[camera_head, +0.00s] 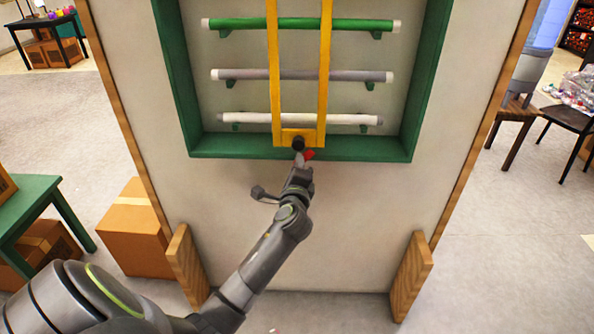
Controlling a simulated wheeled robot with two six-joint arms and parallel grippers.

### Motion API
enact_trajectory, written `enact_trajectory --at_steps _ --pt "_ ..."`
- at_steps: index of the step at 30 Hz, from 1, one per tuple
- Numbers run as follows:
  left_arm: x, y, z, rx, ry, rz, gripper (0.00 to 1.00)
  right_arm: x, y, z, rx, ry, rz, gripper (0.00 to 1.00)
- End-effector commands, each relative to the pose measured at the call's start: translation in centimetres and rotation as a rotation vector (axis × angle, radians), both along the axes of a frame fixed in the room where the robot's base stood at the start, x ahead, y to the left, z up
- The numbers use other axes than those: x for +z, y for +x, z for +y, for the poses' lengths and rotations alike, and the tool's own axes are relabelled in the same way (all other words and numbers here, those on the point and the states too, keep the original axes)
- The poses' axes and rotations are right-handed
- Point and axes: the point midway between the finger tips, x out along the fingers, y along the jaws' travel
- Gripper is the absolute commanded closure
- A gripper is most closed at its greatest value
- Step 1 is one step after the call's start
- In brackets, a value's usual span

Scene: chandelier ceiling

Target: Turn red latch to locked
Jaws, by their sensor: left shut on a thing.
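The red latch (309,154) is at the bottom middle of a green frame (360,148) on an upright white panel. Only a small red part of the latch shows; my gripper hides the rest, so its exact angle is unclear. My left gripper (300,158) is at the latch, shut on it, with the arm reaching up from the lower left. A yellow frame (323,90) hangs upright over the green one, with a dark round knob (298,143) at its lower bar, just above the gripper. My right gripper is not in view.
Green, grey and white tubes (350,25) lie across the green frame behind the yellow bars. Wooden feet (411,275) flank the panel's base. Cardboard boxes (133,235) and a green table (25,205) stand at left. A stool (515,115) stands at right.

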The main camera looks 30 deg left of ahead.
Motion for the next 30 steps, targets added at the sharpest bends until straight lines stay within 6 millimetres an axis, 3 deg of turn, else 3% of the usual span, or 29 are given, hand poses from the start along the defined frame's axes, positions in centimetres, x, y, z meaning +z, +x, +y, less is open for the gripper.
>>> enact_trajectory --at_steps 18,30 --pt "-0.4 0.0 0.0 0.000 -0.468 -0.288 0.94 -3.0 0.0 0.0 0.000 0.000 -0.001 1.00" --pt "-0.3 0.0 0.0 0.000 -0.624 -0.384 0.94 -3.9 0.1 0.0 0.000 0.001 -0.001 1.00"
